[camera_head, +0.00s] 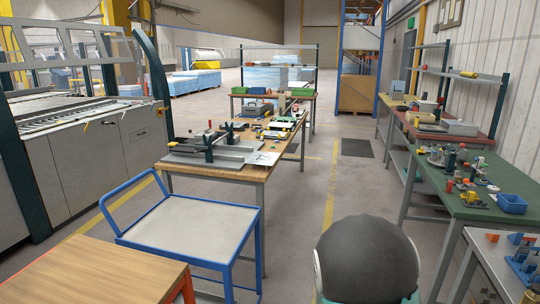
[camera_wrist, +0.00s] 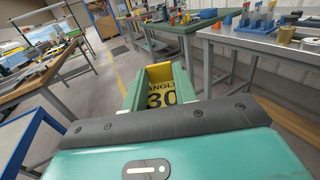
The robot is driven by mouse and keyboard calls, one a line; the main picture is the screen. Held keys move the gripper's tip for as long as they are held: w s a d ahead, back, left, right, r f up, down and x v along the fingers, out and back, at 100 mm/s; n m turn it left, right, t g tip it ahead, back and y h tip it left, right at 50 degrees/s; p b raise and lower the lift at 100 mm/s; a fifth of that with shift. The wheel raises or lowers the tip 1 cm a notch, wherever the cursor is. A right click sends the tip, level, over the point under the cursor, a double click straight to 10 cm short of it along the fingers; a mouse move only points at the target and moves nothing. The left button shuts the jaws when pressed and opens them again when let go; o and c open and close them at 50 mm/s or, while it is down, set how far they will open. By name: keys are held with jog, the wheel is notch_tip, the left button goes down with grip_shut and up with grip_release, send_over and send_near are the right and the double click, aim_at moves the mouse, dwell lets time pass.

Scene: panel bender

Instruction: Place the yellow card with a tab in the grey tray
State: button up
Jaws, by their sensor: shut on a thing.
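My gripper (camera_wrist: 158,75) shows in the wrist view with its two green fingers shut on the yellow card (camera_wrist: 160,92). The card has dark print reading "ANGLE" and "30", and its lower part is hidden by the gripper body. The card is held in the air above the floor, apart from any table. My gripper and the card are not seen in the head view. A grey tray-like box (camera_head: 460,127) sits on the red-topped table at the right; I cannot tell if it is the grey tray.
A blue-framed cart (camera_head: 190,230) with a bare grey top stands at front left, beside a wooden table (camera_head: 95,275). A cluttered workbench (camera_head: 265,172) stands behind it. A green table (camera_head: 450,190) with fixtures and a blue bin (camera_head: 511,203) lines the right. The middle aisle is clear.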

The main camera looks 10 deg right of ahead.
jog(key=w+a+n+t+y, duration=0.1)
jog(key=a+n+t+y, duration=0.2)
jog(key=a, duration=0.8)
jog(key=w+a+f+n+t+y, duration=0.1)
jog(key=a+y, duration=0.4)
jog(key=a, duration=0.6)
jog(key=w+n+t, duration=0.1)
jog(key=n, duration=0.1)
jog(key=shift+w+f+n+t+y, duration=0.25)
jog(key=shift+w+n+t+y, duration=0.05)
jog(key=shift+n+t+y, duration=0.1)
jog(key=shift+a, duration=0.2)
jog(key=shift+d, duration=0.2)
